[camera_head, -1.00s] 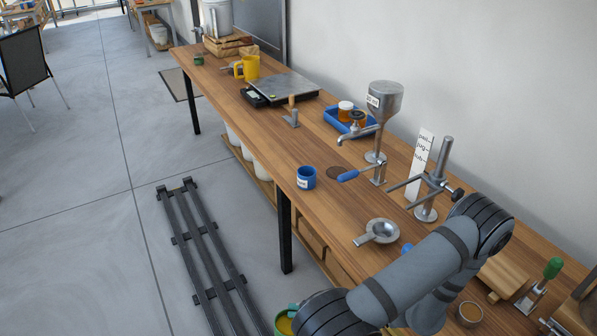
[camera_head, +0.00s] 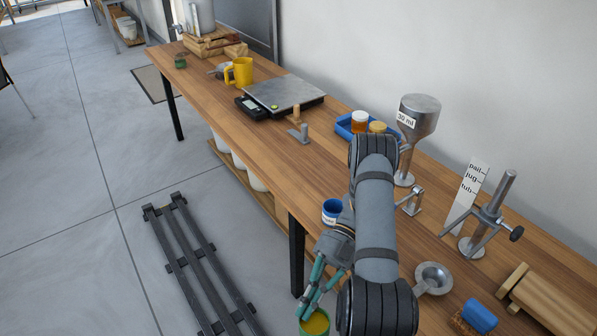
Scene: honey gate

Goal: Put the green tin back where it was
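A green tin (camera_head: 315,323) with yellow-orange contents shows at the bottom edge, in front of the table's front edge; its lower part is cut off. My gripper (camera_head: 306,312) points down, with its teal fingers at the tin's left rim. Whether the fingers are closed on the rim or only beside it is not clear. What is under the tin is out of view. A small dark green object (camera_head: 180,61) stands at the table's far left end; it is too small to identify.
On the wooden table (camera_head: 290,165), a blue cup (camera_head: 331,211) stands close behind my gripper. A scale (camera_head: 285,95) and yellow mug (camera_head: 240,72) are farther back.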

